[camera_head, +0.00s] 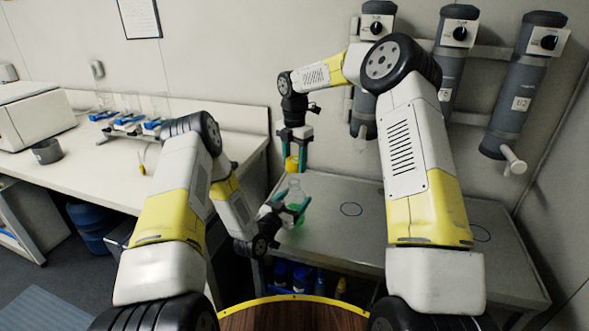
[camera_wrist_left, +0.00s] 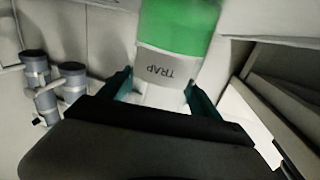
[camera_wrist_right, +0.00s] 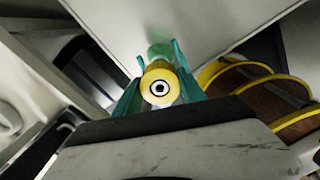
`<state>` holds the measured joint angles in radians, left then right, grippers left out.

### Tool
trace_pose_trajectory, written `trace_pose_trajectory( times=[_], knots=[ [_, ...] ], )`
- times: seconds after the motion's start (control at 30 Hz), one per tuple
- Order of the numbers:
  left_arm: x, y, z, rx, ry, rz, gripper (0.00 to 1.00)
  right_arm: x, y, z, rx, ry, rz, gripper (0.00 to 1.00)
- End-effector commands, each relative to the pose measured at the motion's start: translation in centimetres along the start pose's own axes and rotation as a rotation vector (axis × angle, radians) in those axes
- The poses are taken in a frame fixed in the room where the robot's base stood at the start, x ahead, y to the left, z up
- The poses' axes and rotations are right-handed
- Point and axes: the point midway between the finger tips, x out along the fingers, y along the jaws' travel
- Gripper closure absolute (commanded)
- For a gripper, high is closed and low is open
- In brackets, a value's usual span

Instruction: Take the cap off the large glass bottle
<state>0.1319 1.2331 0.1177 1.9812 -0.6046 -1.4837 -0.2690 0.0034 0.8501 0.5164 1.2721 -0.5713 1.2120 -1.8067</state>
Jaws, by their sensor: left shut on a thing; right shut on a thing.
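The large glass bottle (camera_head: 294,196) is upright, with green liquid at its bottom. My left gripper (camera_head: 290,207) is shut around its body. In the left wrist view the bottle (camera_wrist_left: 168,68) shows a label reading TRAP between the fingers (camera_wrist_left: 157,95). The yellow cap (camera_head: 291,163) is between the fingers of my right gripper (camera_head: 295,150), which points down and is shut on it. The cap is just above the bottle's mouth, seemingly with a small gap. In the right wrist view the cap (camera_wrist_right: 160,85) is between the fingers (camera_wrist_right: 158,75), with green behind it.
A grey table (camera_head: 345,245) lies under and right of the bottle, with dark rings on its top. Grey cylinders (camera_head: 455,50) with knobs hang on the wall. A white bench (camera_head: 95,175) at left carries a rack of flasks (camera_head: 130,122) and a dark pot (camera_head: 47,151).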

Motion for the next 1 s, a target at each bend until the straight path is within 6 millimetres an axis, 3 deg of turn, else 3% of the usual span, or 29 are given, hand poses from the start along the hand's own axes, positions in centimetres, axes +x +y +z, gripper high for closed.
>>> trace_pose_trajectory(
  times=[0.17,0.2,0.3,0.7,0.87,1.0],
  knots=[
    [0.0,0.1,0.0,-0.001,0.000,0.001,1.00,-0.1,0.0,0.0,0.000,0.000,0.000,1.00],
    [0.0,0.1,0.0,-0.001,0.000,0.001,0.23,-0.1,0.0,0.0,0.000,0.000,0.000,1.00],
    [0.0,0.1,0.0,-0.001,0.000,0.001,0.04,-0.1,0.0,0.0,0.000,0.000,0.000,1.00],
    [-0.5,0.0,0.1,0.000,-0.002,0.000,0.02,-0.1,0.0,0.0,0.000,0.000,0.000,1.00],
    [-3.0,-0.1,0.1,-0.001,-0.004,-0.001,0.02,-0.1,0.0,0.0,0.000,0.000,0.000,1.00],
    [-6.0,-0.1,0.1,-0.002,-0.004,-0.002,0.02,-0.1,0.0,0.0,0.000,0.000,0.000,1.00]
  ],
)
